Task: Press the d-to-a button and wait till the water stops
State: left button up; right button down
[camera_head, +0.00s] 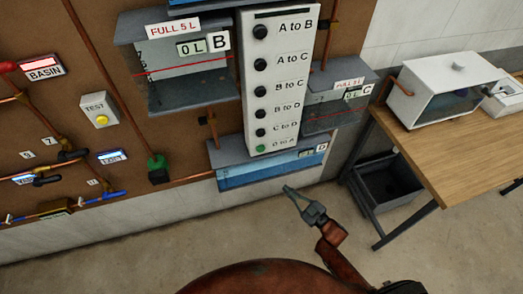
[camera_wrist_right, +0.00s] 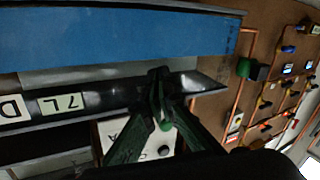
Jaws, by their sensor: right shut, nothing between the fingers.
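The white button panel (camera_head: 277,90) on the brown board carries a column of black buttons. Its lowest button, the D-to-A button (camera_head: 260,148), is green. The button also shows as a green spot (camera_wrist_right: 166,126) between my finger links in the upside-down right wrist view. My right gripper (camera_head: 288,190) is shut and empty, below and to the right of the button, in front of tank D (camera_head: 250,175). I see a gap between fingertips and button in the head view. Tank D holds blue water (camera_wrist_right: 120,42), and its label (camera_wrist_right: 75,104) reads 7 L. My left gripper is out of view.
Tank B (camera_head: 190,88) and tank C (camera_head: 330,115) both read 0 L. Copper pipes and valves fill the board at left. A wooden table (camera_head: 450,150) with a glass-fronted box (camera_head: 437,88) stands at right, a dark crate (camera_head: 385,190) beneath it. Floor below the board is clear.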

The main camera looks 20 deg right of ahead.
aim_at(261, 149)
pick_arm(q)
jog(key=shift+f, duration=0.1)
pick_arm(e)
jog(key=s+a+r+n+y, duration=0.1)
jog(key=a+r+n+y, duration=0.1)
jog(key=r, duration=0.7)
jog(key=a+r+n+y, duration=0.3)
jog(key=a+r+y, duration=0.2)
jog(key=r, duration=0.3)
jog(key=shift+s+a+r+n+g, duration=0.3)
jog(key=shift+s+a+r, duration=0.05)
jog(key=shift+s+a, duration=0.05)
pick_arm(q)
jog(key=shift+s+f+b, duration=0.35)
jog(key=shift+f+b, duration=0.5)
jog(key=shift+b, duration=0.05)
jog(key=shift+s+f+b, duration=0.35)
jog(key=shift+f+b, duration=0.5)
jog(key=shift+b, duration=0.05)
pick_arm(e)
jog(key=w, duration=0.8)
jog(key=shift+w+a, duration=0.15)
jog(key=shift+w, duration=0.25)
jog(key=shift+w, duration=0.15)
jog(key=shift+w, duration=0.25)
